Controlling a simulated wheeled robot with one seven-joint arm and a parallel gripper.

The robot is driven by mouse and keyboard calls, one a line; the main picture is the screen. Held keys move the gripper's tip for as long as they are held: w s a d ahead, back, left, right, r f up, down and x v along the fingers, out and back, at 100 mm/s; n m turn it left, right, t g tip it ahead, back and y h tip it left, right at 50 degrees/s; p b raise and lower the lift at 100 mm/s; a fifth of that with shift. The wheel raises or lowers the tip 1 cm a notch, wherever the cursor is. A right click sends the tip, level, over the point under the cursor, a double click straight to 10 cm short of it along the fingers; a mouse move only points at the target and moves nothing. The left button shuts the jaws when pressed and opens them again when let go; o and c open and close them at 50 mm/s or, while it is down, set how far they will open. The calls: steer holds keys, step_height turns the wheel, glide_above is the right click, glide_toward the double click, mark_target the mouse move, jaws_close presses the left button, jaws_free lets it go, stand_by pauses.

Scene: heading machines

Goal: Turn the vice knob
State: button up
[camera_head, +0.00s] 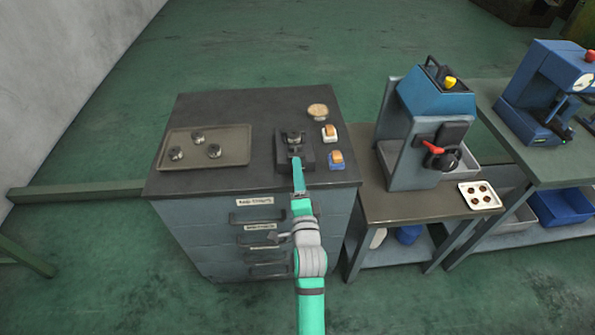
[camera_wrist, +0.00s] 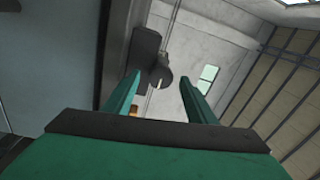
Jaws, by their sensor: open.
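The small dark vice (camera_head: 308,152) stands on the dark top of the drawer cabinet, near its front edge. In the wrist view a dark grey block (camera_wrist: 146,45) that looks like the vice carries a rounded end (camera_wrist: 162,76), which looks like its knob. My gripper (camera_head: 297,161) reaches in from the front at the vice's near side and hides part of it. In the wrist view my gripper (camera_wrist: 158,92) is open, with the rounded end seen between its two fingers. I cannot tell whether they touch it.
A tray (camera_head: 236,157) with several round metal parts lies left of the vice. A white-and-orange button box (camera_head: 329,133), a blue-and-orange one (camera_head: 337,160) and a round tan piece (camera_head: 317,111) sit to its right. A blue machine (camera_head: 428,95) stands on the bench at right.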

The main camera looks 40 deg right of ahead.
steer(key=v, duration=0.9)
steer(key=shift+w, duration=0.1)
